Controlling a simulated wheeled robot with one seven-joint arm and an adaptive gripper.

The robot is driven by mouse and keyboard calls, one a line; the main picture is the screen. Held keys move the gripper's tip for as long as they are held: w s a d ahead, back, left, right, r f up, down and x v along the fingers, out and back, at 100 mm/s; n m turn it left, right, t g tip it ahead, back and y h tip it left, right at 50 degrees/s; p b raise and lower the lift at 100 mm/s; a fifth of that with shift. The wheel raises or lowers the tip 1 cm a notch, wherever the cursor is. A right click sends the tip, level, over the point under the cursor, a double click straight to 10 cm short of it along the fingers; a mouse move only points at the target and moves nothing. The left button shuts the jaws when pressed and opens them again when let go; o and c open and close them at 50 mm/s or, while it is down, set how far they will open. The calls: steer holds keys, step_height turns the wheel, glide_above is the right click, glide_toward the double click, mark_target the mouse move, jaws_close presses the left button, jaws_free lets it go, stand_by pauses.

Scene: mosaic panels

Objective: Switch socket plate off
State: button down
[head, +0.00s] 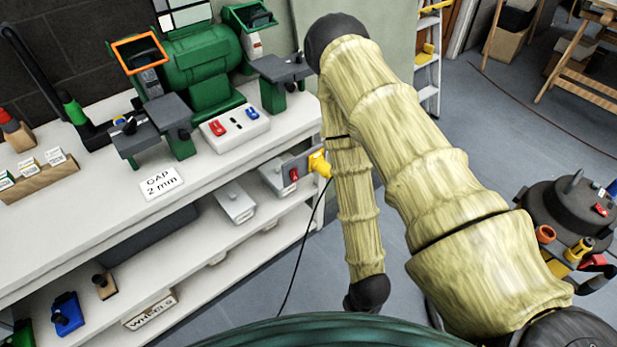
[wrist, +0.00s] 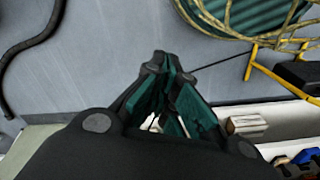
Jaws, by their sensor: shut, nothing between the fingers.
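The socket plate (head: 287,164) is a grey plate on the right end of the white bench in the head view. A small red rocker switch (head: 294,174) shows on it; I cannot tell its position. A yellow plug (head: 320,164) sits at the plate's right, with a dark cable hanging down. The gripper is hidden in the head view. The socket plate does not show in the wrist view.
The white bench (head: 95,215) carries a green grinder (head: 200,65) and a white switch box (head: 235,128). Shelves below hold boxes and tools. A black vacuum-like machine (head: 570,215) stands at the right. A stepladder (head: 428,60) stands behind. Grey floor lies right of the bench.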

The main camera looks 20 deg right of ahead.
mark_target(298, 177)
steer(key=w+m+t+y+b, duration=0.3)
steer(key=w+m+t+b, duration=0.5)
steer(key=w, duration=1.2)
steer(key=w+d+r+m+t+b, duration=0.2)
steer(key=w+r+b, duration=0.2)
steer(key=w, duration=0.4)
steer(key=w+d+r+m+t+y+b, duration=0.1)
steer(key=w+d+r+m+t+b, duration=0.1)
steer(key=w+r+b, duration=0.3)
steer(key=w+d+m, duration=0.1)
steer(key=w, duration=0.3)
steer(key=shift+d+m+y, duration=0.3)
steer(key=shift+d, duration=0.05)
steer(key=shift+f, duration=0.1)
steer(key=b+x, duration=0.2)
steer(key=x, duration=1.2)
steer(key=shift+r, duration=0.25)
